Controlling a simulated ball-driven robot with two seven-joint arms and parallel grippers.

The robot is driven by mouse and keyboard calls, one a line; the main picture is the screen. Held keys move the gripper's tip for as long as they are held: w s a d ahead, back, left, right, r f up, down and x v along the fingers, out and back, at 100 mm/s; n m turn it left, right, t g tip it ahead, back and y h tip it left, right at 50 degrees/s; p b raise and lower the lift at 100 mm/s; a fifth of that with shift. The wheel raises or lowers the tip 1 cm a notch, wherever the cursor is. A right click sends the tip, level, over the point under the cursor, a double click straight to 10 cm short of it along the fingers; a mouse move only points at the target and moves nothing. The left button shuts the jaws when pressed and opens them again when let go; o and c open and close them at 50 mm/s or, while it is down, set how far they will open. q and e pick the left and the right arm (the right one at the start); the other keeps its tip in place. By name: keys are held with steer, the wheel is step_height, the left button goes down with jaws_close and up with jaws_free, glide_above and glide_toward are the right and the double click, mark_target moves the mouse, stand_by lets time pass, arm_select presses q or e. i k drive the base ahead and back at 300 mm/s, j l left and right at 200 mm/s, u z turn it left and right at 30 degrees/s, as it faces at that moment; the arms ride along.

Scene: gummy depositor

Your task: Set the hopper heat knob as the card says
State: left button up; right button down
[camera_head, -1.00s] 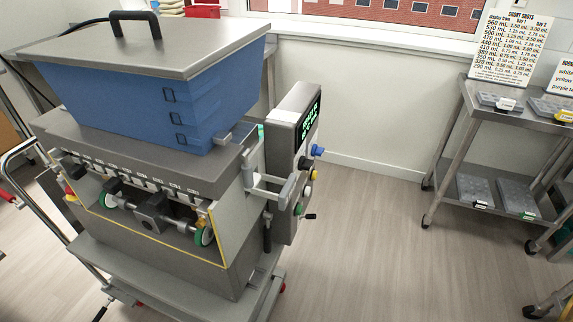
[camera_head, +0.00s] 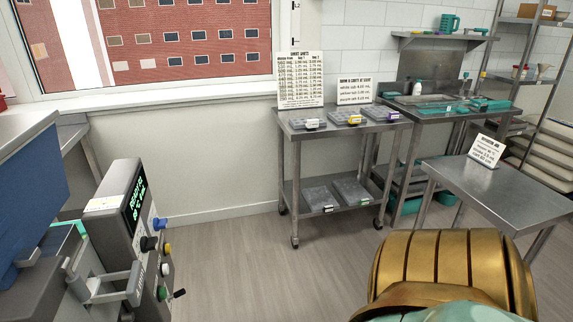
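The depositor's control box (camera_head: 118,222) stands at the lower left, with a dark display (camera_head: 136,198) showing green text too small to read. On its side are a blue knob (camera_head: 160,223), a black knob (camera_head: 148,243), a yellow knob (camera_head: 167,248), a white knob (camera_head: 165,269) and a green knob (camera_head: 161,293). I cannot tell which is the hopper heat knob or how it is set. Neither gripper shows.
The blue hopper (camera_head: 32,200) is cut off at the left. A steel cart (camera_head: 340,131) with trays stands by the back wall, with a sink bench (camera_head: 440,112) beside it. A steel table (camera_head: 500,192) is at right. Floor between depositor and cart is clear.

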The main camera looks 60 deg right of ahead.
mark_target(146, 245)
steer(key=z, duration=3.2)
steer(key=u, duration=3.2)
steer(key=i+l+u, duration=0.2)
steer(key=l+u, duration=0.2)
steer(key=l, duration=1.45)
steer(key=l+u, duration=0.4)
steer(key=l, duration=1.4)
steer(key=k, duration=0.05)
